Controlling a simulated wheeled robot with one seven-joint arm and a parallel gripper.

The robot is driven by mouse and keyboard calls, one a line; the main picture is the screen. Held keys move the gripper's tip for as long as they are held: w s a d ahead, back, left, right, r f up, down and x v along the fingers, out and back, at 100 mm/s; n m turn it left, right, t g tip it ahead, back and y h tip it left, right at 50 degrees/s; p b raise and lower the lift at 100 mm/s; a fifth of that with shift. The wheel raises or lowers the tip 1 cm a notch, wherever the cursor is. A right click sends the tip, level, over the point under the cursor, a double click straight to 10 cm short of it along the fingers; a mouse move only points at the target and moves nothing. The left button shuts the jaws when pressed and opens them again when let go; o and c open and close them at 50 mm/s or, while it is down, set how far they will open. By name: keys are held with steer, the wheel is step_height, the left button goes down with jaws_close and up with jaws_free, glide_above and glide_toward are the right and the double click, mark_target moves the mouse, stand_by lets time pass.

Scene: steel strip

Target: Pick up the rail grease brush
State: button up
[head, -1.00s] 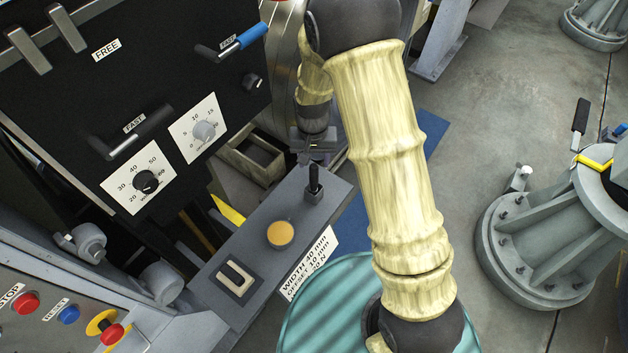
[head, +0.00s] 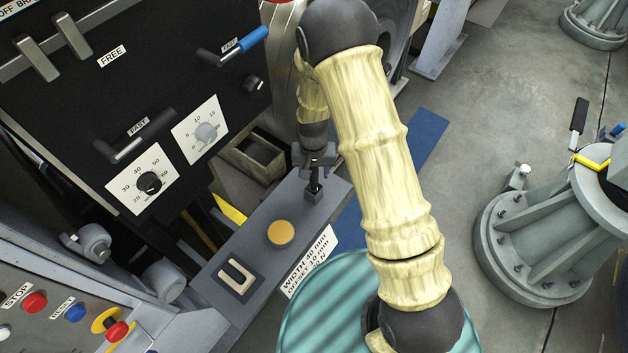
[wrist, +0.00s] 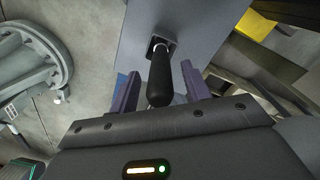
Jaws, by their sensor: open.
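A black handle (wrist: 161,75) stands upright in a small socket on the grey console shelf; its lower part shows in the head view (head: 313,188). No bristles show, so I cannot tell whether it is the rail grease brush or a lever. Nothing else in view is clearly a brush. My gripper (head: 316,163) is open above the handle, which partly hides behind it. In the wrist view my gripper (wrist: 159,88) has one finger on each side of the handle, with gaps; it does not hold it.
The grey shelf (head: 262,262) carries a yellow button (head: 281,234) and a rocker switch (head: 238,273). A black control panel (head: 60,110) with dials and levers rises at left. A teal drum (head: 310,320) stands below my arm. Open floor (head: 480,110) lies right, before a grey pedestal (head: 540,240).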

jaws_close()
steer(key=shift+r, duration=0.1)
step_height(320, 180, up, 10)
steer(key=shift+f+b, duration=0.1)
steer(key=shift+b, duration=0.75)
